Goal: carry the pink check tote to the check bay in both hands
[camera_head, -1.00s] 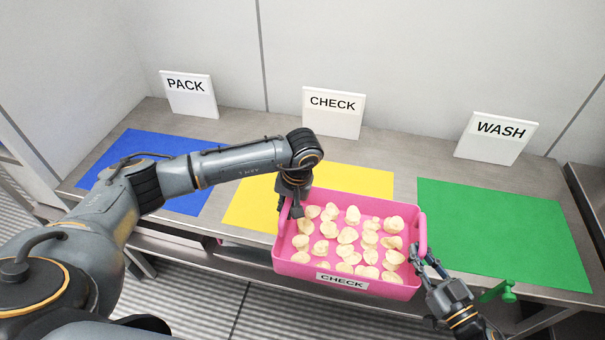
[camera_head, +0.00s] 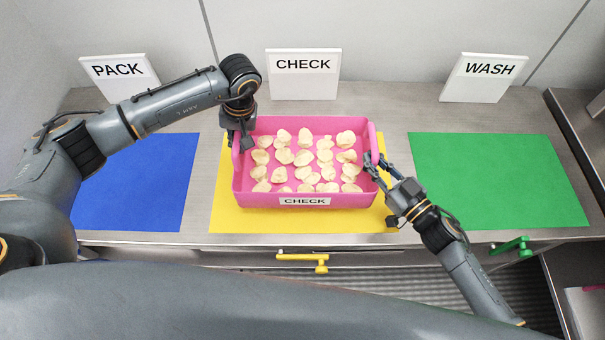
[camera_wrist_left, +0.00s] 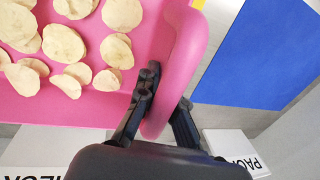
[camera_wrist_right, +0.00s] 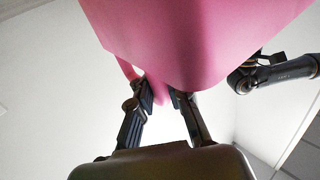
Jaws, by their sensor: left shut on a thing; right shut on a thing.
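The pink tote (camera_head: 255,201) carries a CHECK label and holds several pale chips (camera_head: 303,158). In the head view it is over the yellow mat (camera_head: 222,215) in front of the CHECK sign (camera_head: 304,74); I cannot tell whether it touches the mat. My left gripper (camera_head: 238,145) is shut on the tote's left handle, which shows as a thick pink bar in the left wrist view (camera_wrist_left: 180,70). My right gripper (camera_head: 374,165) is shut on the right handle. The right wrist view shows the tote (camera_wrist_right: 190,40) from below, with the handle between the fingers (camera_wrist_right: 160,95).
A blue mat (camera_head: 140,190) with a PACK sign (camera_head: 118,75) lies to the left, a green mat (camera_head: 500,180) with a WASH sign (camera_head: 484,78) to the right. Both mats are empty. A yellow handle (camera_head: 305,261) and a green handle (camera_head: 512,247) are on the bench front.

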